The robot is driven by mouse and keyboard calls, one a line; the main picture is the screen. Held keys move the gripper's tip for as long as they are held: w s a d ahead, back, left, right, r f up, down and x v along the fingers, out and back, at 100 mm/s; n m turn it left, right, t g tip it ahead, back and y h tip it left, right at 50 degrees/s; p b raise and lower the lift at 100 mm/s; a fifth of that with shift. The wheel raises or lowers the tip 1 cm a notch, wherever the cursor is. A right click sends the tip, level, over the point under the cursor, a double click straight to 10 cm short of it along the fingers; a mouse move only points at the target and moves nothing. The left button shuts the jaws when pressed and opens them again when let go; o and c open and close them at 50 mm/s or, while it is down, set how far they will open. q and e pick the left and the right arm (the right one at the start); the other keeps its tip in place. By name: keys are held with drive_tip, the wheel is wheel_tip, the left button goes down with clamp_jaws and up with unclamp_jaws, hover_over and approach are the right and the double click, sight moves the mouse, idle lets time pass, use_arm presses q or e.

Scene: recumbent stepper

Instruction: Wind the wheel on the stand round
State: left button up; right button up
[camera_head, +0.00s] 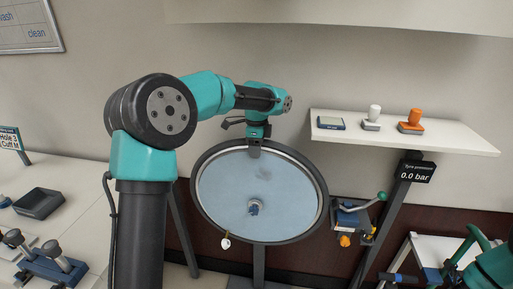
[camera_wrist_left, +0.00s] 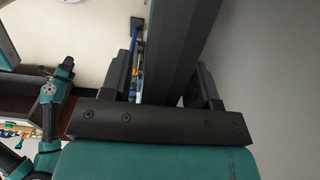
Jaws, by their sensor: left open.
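The wheel (camera_head: 228,195) is a large pale blue-grey disc with a dark rim and a small hub, upright on a dark stand (camera_head: 259,262). A small whitish knob (camera_head: 226,242) shows at its lower left edge. My left gripper (camera_head: 255,150) is at the top of the rim. In the left wrist view its two dark fingers (camera_wrist_left: 170,80) are apart, with a dark bar, seemingly the rim, between them. I cannot tell whether either finger touches it. My right arm shows at the lower right of the head view; its fingers (camera_head: 392,277) are not clear.
A white shelf (camera_head: 450,136) at right holds a small device, a white-topped stamp (camera_head: 373,117) and an orange one (camera_head: 411,121). Below is a "0.0 bar" display (camera_head: 416,171) and a green-handled device (camera_head: 352,217). A white table (camera_head: 75,180) with a dark tray (camera_head: 40,203) is at left.

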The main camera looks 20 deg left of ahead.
use_arm(q)
clamp_jaws()
idle(0.5)
drive_tip(key=shift+a, duration=0.1)
